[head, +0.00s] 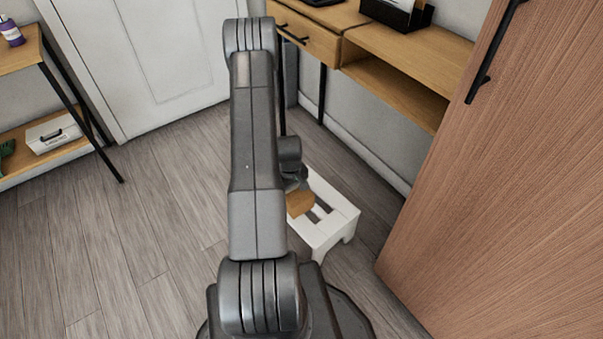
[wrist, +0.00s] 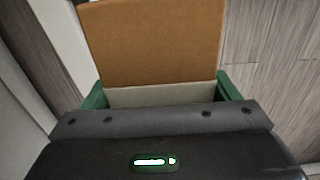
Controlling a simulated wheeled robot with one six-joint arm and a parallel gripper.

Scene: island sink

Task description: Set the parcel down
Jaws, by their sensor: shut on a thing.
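A brown cardboard parcel (wrist: 155,45) fills the upper middle of the wrist view. My gripper (wrist: 163,92), with green fingers, is shut on it, one finger at each side. In the head view part of the parcel (head: 299,203) shows just right of my arm, over a low white step stool (head: 325,232) on the floor. I cannot tell whether the parcel touches the stool. My arm hides the rest of the parcel, most of the gripper and part of the stool.
A wooden desk (head: 398,84) with a drawer stands behind the stool. A tall wooden cabinet door (head: 490,190) is close on the right. A shelf unit (head: 48,160) with a white box stands at the far left. The grey plank floor (head: 130,240) to the left is clear.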

